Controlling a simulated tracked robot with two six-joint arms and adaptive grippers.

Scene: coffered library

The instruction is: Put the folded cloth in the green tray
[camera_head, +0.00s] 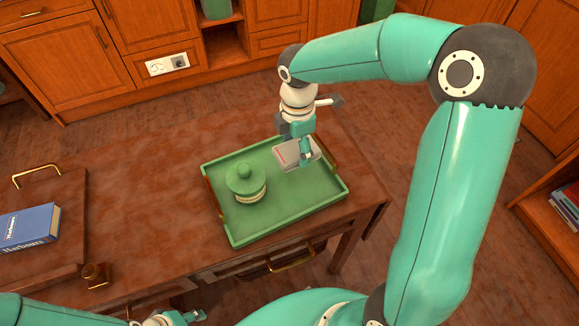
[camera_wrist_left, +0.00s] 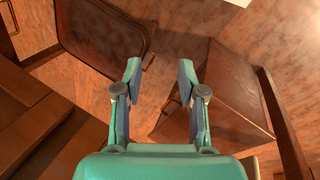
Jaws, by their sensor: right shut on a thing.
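The green tray (camera_head: 290,222) lies on the table, with a green lidded pot (camera_head: 246,185) standing in its left part. My right gripper (camera_head: 306,158) is over the tray's far right part, pointing down and shut on the folded cloth (camera_head: 288,155), a pale grey piece with a reddish stripe. The cloth is within the tray's outline; I cannot tell whether it touches the tray floor. The gripper hides part of it. My left gripper (camera_wrist_left: 158,72) is open and empty in the left wrist view; it also shows at the bottom edge of the head view (camera_head: 192,317).
A blue book (camera_head: 28,228) lies on a brown serving tray (camera_head: 60,266) at the left of the table. The table (camera_head: 140,185) is bare between the two trays. Wooden cabinets (camera_head: 60,55) stand behind.

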